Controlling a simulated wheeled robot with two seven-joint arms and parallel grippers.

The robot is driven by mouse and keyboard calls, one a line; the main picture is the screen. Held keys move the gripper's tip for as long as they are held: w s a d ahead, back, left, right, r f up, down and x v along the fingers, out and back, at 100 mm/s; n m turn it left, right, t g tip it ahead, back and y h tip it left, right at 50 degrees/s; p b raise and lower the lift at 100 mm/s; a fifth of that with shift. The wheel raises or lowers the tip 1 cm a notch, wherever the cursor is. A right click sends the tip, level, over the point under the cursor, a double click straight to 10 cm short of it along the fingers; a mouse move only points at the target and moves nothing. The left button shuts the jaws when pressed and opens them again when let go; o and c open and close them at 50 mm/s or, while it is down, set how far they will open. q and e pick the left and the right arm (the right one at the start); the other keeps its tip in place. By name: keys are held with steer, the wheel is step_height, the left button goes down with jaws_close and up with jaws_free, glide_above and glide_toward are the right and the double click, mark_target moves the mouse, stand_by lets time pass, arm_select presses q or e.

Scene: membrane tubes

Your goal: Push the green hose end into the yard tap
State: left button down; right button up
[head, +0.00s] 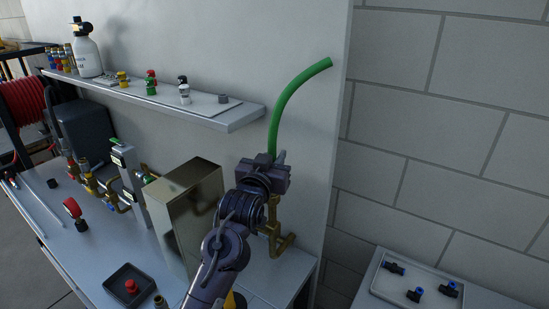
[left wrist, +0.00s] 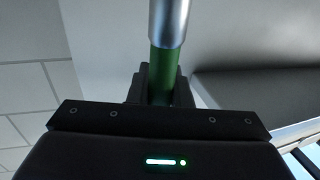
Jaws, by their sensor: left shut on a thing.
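The green hose (head: 287,100) rises from my left gripper (head: 277,160) in the head view and curves up to the right along the pale wall, its far end free. My left gripper is shut on the hose. In the left wrist view the green hose (left wrist: 164,68) stands between the fingers, and a silver cylinder (left wrist: 168,22) adjoins it at the top. I cannot tell whether this cylinder is part of the hose or of a fitting. A brass pipe (head: 275,236), perhaps the yard tap's, shows just below the gripper, partly hidden by my arm. My right gripper is out of view.
A metal box (head: 172,216) stands close left of my arm. A wall shelf (head: 215,116) with small fittings and a bottle is at upper left. A tray (head: 440,278) with blue-and-black fittings lies at lower right. A black dish (head: 118,296) is at the front left.

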arm_select(q)
steer(key=shift+f, duration=0.2)
steer(key=c, duration=1.2)
jaws_free()
steer(key=shift+c, duration=0.2)
steer(key=b+v, duration=0.3)
steer(key=v, duration=0.4)
steer(key=shift+s, duration=0.4)
steer(key=shift+a, duration=0.1)
